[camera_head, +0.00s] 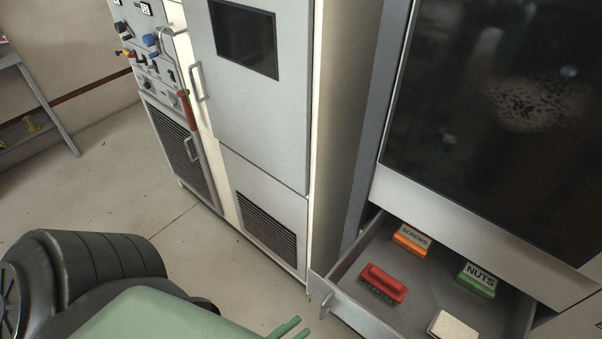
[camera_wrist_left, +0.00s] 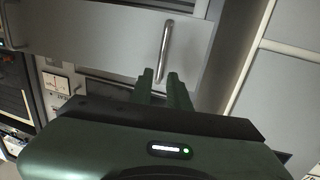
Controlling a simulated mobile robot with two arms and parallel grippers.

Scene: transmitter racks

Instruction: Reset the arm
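My left gripper (camera_head: 290,328) is at the bottom edge of the head view, at the end of a green and black arm that comes in from the left. Its two slim green fingertips are slightly apart, with nothing seen between them. In the left wrist view the gripper (camera_wrist_left: 162,76) points toward a grey panel with a metal bar handle (camera_wrist_left: 165,52). The handle appears just beyond the fingertips; I cannot tell the exact gap. My right gripper is in neither view.
An open drawer (camera_head: 350,310) at the lower right holds a red brush (camera_head: 384,283), an orange screws box (camera_head: 411,240), a green nuts box (camera_head: 477,280) and a pale block (camera_head: 453,326). Grey cabinets (camera_head: 262,110) stand behind. Floor (camera_head: 190,235) is clear left of the drawer.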

